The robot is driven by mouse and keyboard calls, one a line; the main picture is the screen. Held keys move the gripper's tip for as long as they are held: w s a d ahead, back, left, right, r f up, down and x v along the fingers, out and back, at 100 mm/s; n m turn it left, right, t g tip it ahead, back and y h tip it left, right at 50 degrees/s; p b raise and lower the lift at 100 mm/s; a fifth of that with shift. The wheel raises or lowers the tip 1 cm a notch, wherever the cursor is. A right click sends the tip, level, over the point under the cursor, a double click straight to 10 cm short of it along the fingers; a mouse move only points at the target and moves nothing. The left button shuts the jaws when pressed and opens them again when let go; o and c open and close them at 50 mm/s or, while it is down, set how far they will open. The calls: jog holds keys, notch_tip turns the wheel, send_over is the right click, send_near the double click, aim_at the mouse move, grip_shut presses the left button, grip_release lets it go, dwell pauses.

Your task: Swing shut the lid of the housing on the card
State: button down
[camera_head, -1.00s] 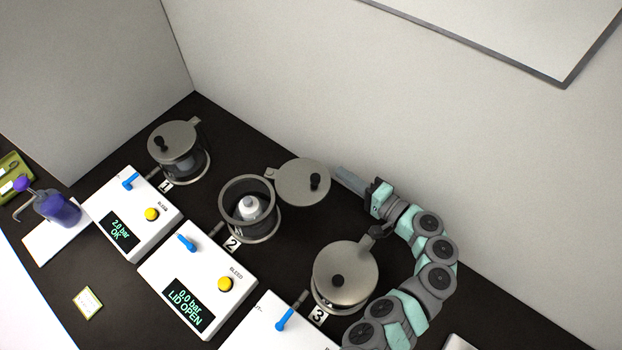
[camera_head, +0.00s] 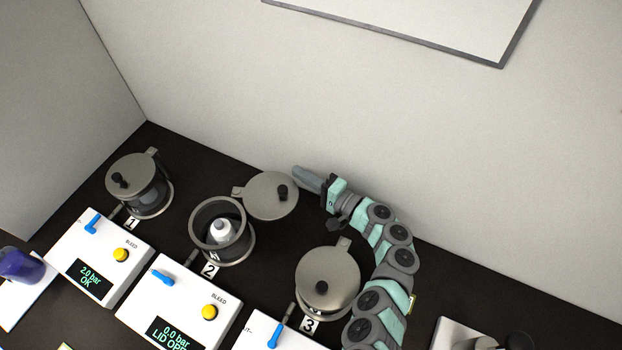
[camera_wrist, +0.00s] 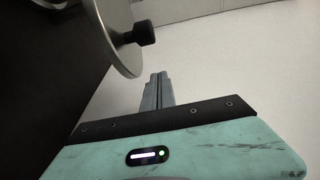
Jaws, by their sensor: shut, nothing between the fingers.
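Housing 2 (camera_head: 222,240) stands in the middle of the row with its lid (camera_head: 268,197) swung out to the back right. A white, capsule-like part (camera_head: 221,230) shows inside the open housing. The lid is a flat grey disc with a black knob on top. My gripper (camera_head: 300,173) is shut and empty, just beyond the lid's back right edge, close to the wall. In the wrist view the shut fingers (camera_wrist: 157,90) are right beside the lid (camera_wrist: 112,35) and its black knob; I cannot tell whether they touch. The card's text is out of view.
Housing 1 (camera_head: 150,195) at left and housing 3 (camera_head: 328,280) at right have their lids on. The control box of housing 2 (camera_head: 180,305) reads 0.0 bar and an open lid. The back wall stands close behind my gripper.

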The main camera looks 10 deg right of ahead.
aim_at(295, 198)
jog(key=shift+s+a+p, duration=1)
jog(key=shift+s+p, duration=0.2)
jog(key=shift+s, duration=0.05)
jog(key=shift+s+a, duration=0.1)
jog(key=shift+s, duration=0.25)
jog(key=shift+s+a, duration=0.15)
jog(key=shift+s, duration=0.4)
jog(key=shift+s+a, duration=0.15)
jog(key=shift+s, duration=0.4)
jog(key=shift+w+f, duration=0.1)
